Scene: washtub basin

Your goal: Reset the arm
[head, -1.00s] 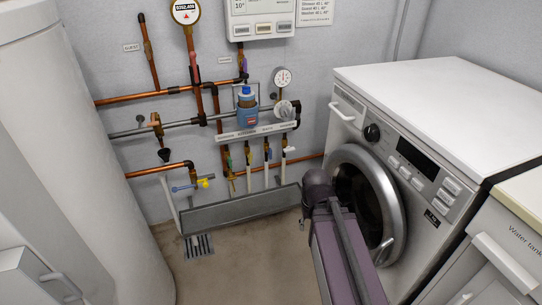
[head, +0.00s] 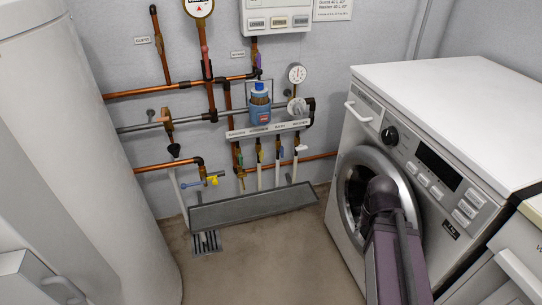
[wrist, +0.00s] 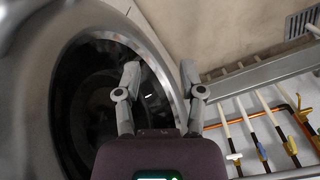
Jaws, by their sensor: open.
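My gripper (wrist: 160,85) shows in the wrist view with its two fingers spread apart and nothing between them. In that view it is over the edge of the washing machine's round door (wrist: 75,100). In the head view my purple arm stands in front of the washing machine (head: 445,150) and covers part of its door. My gripper's fingers are hidden behind the arm in the head view.
Copper pipes (head: 210,80) with valves and gauges line the back wall. A grey trough (head: 255,208) sits below them, with a floor drain (head: 206,242) beside it. A white cylindrical tank (head: 90,150) stands at the left. The floor in the middle (head: 270,260) is clear.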

